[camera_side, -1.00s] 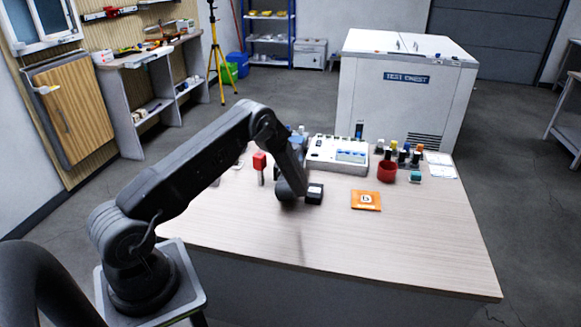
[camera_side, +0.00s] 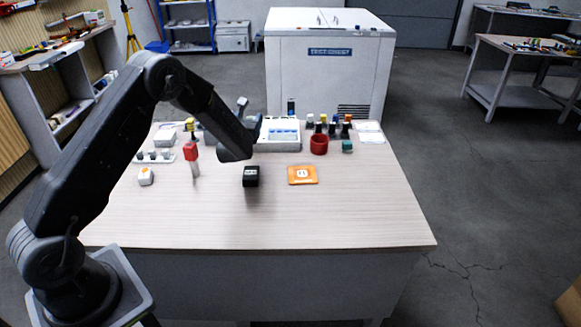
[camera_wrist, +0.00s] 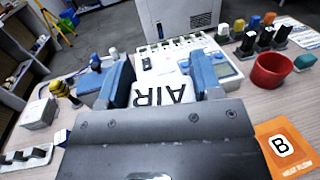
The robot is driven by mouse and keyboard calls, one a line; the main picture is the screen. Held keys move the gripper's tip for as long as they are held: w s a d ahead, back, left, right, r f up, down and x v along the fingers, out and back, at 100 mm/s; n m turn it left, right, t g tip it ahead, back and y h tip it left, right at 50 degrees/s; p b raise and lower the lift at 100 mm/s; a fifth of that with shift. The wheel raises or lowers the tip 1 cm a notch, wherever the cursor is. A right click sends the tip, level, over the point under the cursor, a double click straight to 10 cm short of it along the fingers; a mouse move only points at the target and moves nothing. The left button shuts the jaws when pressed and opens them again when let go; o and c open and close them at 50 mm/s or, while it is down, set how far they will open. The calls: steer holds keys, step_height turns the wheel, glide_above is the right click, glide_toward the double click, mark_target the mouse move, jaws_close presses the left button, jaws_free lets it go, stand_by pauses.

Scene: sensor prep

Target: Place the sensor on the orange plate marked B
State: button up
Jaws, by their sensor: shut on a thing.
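My gripper (camera_wrist: 160,88) has its two blue fingers shut on a white sensor (camera_wrist: 163,96) lettered "AIR", which reads upside down in the wrist view. In the side view my wrist is above the table's middle, and the sensor cannot be made out there. The orange plate (camera_side: 303,182) lies flat on the table, right of my wrist, with nothing on it. In the wrist view the plate (camera_wrist: 301,158) is at the lower right, its letter B readable. The sensor is apart from the plate.
A small black box (camera_side: 251,176) appears left of the plate. A white instrument panel (camera_wrist: 165,57) is beyond the fingers. The front of the table (camera_side: 330,220) is clear.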

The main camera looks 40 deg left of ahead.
steer(key=w+d+m+t+h, duration=0.2)
steer(key=d+h, duration=0.1)
steer(key=d, duration=0.3)
glide_above(304, 170)
step_height(304, 170, down, 6)
steer(key=shift+s+f, duration=0.1)
steer(key=shift+d+f, duration=0.1)
steer(key=shift+f, duration=2)
steer(key=shift+f, duration=0.1)
steer(key=o, duration=0.9)
steer(key=shift+o, duration=0.2)
